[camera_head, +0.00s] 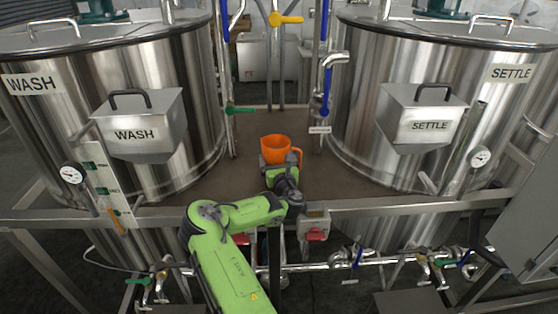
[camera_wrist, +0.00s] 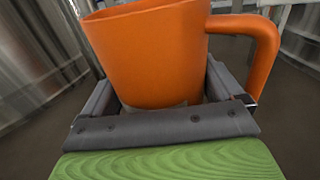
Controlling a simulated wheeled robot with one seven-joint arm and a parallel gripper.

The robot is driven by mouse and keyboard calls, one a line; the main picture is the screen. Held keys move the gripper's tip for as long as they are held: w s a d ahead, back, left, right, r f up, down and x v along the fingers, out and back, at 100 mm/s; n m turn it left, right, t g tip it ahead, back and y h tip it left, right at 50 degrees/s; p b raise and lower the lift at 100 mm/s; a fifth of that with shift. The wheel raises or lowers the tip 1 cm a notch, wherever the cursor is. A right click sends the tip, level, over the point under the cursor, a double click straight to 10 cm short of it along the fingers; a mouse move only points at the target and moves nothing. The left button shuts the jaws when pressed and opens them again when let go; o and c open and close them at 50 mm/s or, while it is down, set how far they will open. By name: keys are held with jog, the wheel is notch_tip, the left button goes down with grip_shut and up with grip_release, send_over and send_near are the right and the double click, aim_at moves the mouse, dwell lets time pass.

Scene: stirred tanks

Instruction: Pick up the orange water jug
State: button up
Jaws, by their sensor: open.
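The orange water jug (camera_head: 277,149) stands upright on the brown platform (camera_head: 332,180) between the two steel tanks. Its handle is on its right side. In the wrist view the jug (camera_wrist: 155,55) fills the middle, with its handle (camera_wrist: 262,50) at the right. My gripper (camera_head: 281,163) is at the jug's near side. In the wrist view my gripper (camera_wrist: 163,90) is open, with one finger at each side of the jug's lower body. I cannot tell whether the fingers touch it. The jug's base is partly hidden by the gripper.
The WASH tank (camera_head: 190,100) stands left and the SETTLE tank (camera_head: 355,110) right, each with a steel hopper. Upright pipes with a green valve handle (camera_head: 240,110) and a blue one (camera_head: 326,85) rise behind the jug. A metal rail (camera_head: 400,204) runs along the platform's front.

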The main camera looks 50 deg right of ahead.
jog(key=shift+c, duration=0.3)
jog(key=c, duration=1.3)
jog(key=shift+o, duration=0.2)
notch_tip(320, 180, up, 10)
jog(key=p, duration=0.6)
